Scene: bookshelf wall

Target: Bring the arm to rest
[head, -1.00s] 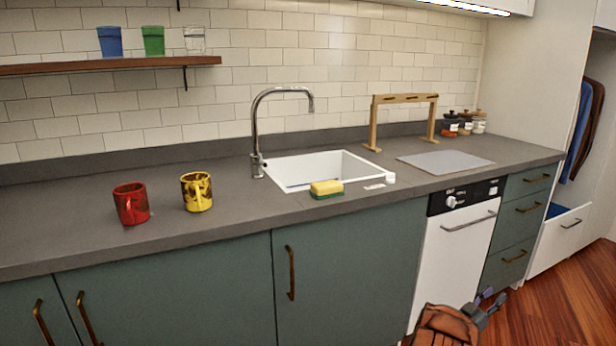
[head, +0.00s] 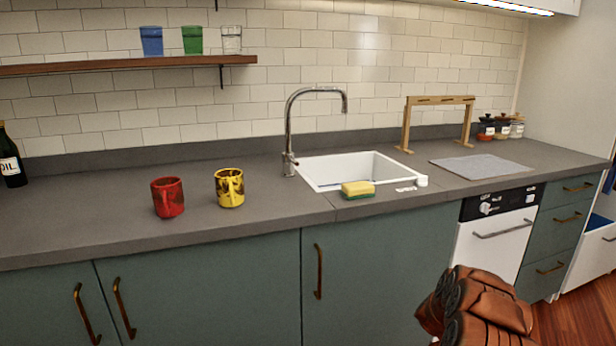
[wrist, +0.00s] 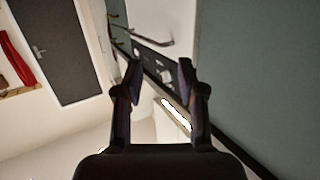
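My arm shows at the lower right of the head view as a brown-orange link (head: 478,306), low in front of the cabinets and below the worktop. My gripper's end is out of sight in the head view. In the wrist view my gripper (wrist: 158,80) shows two dark fingers standing apart with a gap between them, and nothing is held. Behind the fingers the wrist view shows the white appliance front and its dark control panel (wrist: 160,65), tilted.
The grey worktop (head: 100,225) carries a red mug (head: 168,197), a yellow mug (head: 229,187), a sponge (head: 358,189) by the sink (head: 330,183), a wooden rack (head: 408,125) and an oil bottle (head: 11,160). At right, a drawer (head: 598,245) stands open.

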